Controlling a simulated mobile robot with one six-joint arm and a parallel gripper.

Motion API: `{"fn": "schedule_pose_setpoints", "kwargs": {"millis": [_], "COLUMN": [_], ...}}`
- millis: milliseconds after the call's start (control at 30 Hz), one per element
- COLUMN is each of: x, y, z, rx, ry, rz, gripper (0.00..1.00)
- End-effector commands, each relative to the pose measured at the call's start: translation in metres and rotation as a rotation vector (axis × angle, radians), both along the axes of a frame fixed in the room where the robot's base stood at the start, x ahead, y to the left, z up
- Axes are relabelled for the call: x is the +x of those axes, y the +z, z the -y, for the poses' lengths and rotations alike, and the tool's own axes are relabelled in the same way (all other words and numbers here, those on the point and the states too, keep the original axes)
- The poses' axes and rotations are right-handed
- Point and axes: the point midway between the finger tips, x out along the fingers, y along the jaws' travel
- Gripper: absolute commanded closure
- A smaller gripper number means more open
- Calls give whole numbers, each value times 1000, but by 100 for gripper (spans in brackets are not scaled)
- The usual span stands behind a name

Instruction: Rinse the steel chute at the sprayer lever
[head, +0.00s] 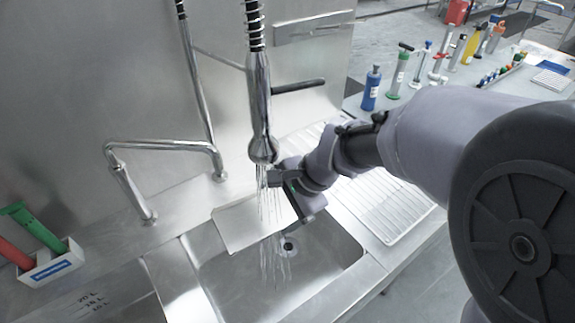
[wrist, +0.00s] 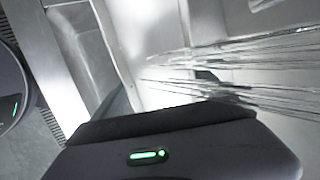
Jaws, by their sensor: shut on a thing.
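The steel chute (head: 243,224) is a pale, flat-looking metal piece that extends left from my gripper (head: 284,192) over the sink. My gripper is shut on it, close below the sprayer head (head: 262,148). The sprayer's black lever (head: 298,87) sticks out to the right. Water (head: 274,255) runs from the head, past the chute's right part and my gripper, into the sink. I cannot tell how much of the chute it wets. In the wrist view, water streams (wrist: 235,80) cross at right; the gripped edge is hidden.
The sink basin (head: 325,262) has a drain under the stream. A ribbed drainboard (head: 385,208) lies to the right. A bent steel faucet (head: 165,145) stands at left, near a white bin (head: 50,265) with red and green handles. Bottles and tools stand on the back counter (head: 430,105).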

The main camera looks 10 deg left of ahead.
Motion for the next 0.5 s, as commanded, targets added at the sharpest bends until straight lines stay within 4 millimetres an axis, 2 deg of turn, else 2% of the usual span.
{"fn": "schedule_pose_setpoints", "kwargs": {"millis": [267,500], "x": [0,-10], "y": [0,-1], "z": [0,-2], "rx": [0,1], "ry": [0,0], "rz": [0,-1], "gripper": [75,75]}}
